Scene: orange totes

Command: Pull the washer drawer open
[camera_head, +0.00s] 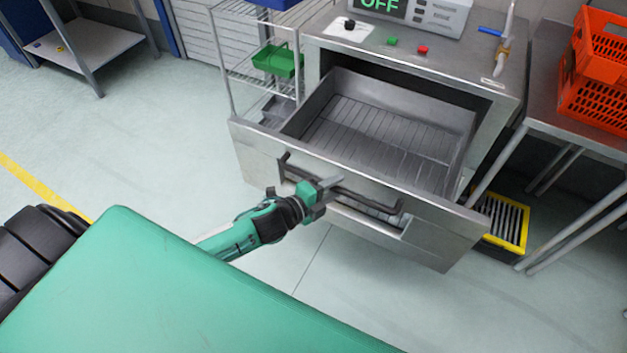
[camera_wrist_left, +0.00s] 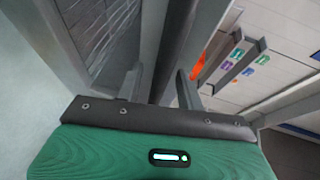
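The washer (camera_head: 345,41) is a steel machine with a control box reading OFF on top. Its drawer (camera_head: 440,222) is pulled well out, and its ribbed inside looks empty. A dark bar handle (camera_head: 372,202) runs along the drawer front. My left gripper (camera_head: 325,187) is at the left half of this handle. In the left wrist view, the gripper's two fingers (camera_wrist_left: 160,88) lie on either side of the dark handle bar (camera_wrist_left: 173,45), close against it. My right gripper is not in view.
A wire rack (camera_head: 228,75) with a green basket (camera_head: 277,60) stands left of the washer. A steel table (camera_head: 560,110) with orange totes (camera_head: 597,105) stands on the right. A yellow-edged grate (camera_head: 507,222) lies beside the drawer. The floor (camera_head: 140,150) at left is clear.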

